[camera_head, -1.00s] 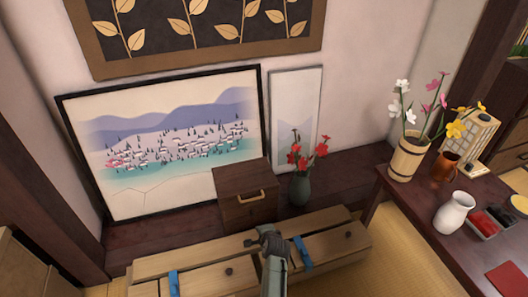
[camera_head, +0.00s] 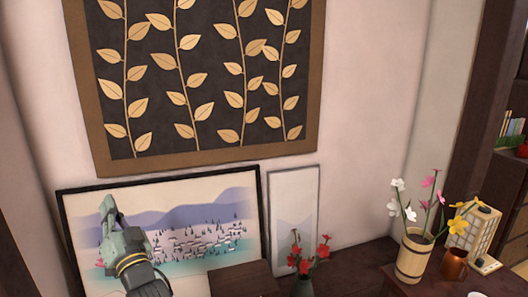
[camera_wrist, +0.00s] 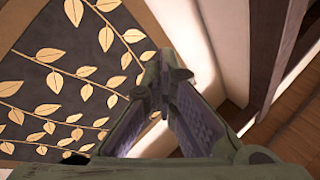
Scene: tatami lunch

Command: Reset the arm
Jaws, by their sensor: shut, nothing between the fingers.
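My gripper (camera_head: 108,208) is raised at the lower left in the head view, in front of the landscape picture (camera_head: 215,215). Its fingers point up and it holds nothing. In the wrist view my gripper (camera_wrist: 165,62) shows from behind, with its fingers together at the tips. Part of my arm below the gripper is cut off by the bottom edge of the head view.
A leaf-pattern panel (camera_head: 160,75) hangs on the wall. A narrow picture (camera_head: 290,190) leans beside the landscape. A brown box (camera_head: 243,281), red flowers (camera_head: 322,252), a wooden bucket (camera_head: 413,258) and a copper mug (camera_head: 454,264) stand below. The wall area at right is clear.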

